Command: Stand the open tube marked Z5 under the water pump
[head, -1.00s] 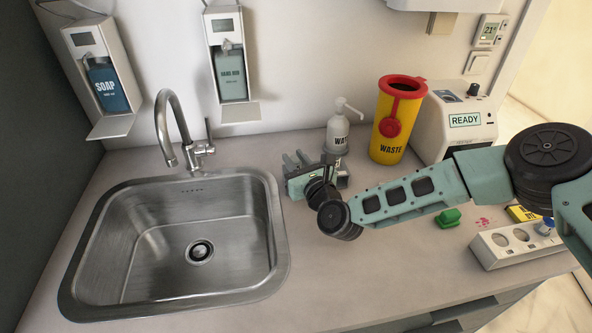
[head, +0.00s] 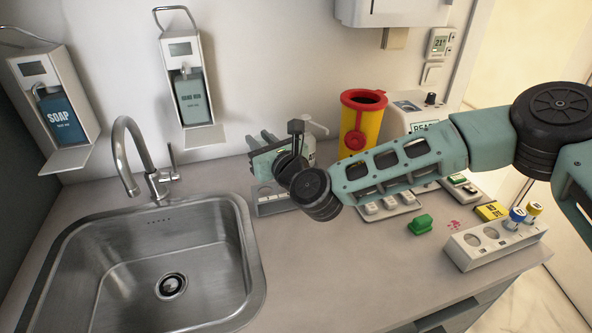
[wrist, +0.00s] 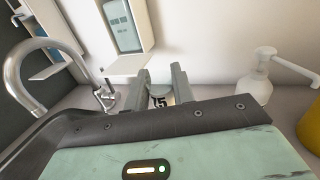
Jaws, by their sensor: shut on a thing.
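My gripper (head: 262,142) is above the counter, left of the water pump (head: 312,132). The pump is a white bottle with a spout, partly hidden behind my gripper and wrist in the head view. In the wrist view the pump (wrist: 255,86) stands to the right, apart from my fingers. My gripper (wrist: 159,84) is shut on a small tube (wrist: 158,101) with dark marking that looks like Z5. Most of the tube is hidden by my gripper's body, and its open top cannot be made out.
A grey block (head: 270,204) sits on the counter below my gripper. The sink (head: 170,285) and tap (head: 130,155) are left. A yellow waste bin (head: 359,125) stands behind my arm. A white rack (head: 475,249) with capped tubes and a green piece (head: 420,224) are right.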

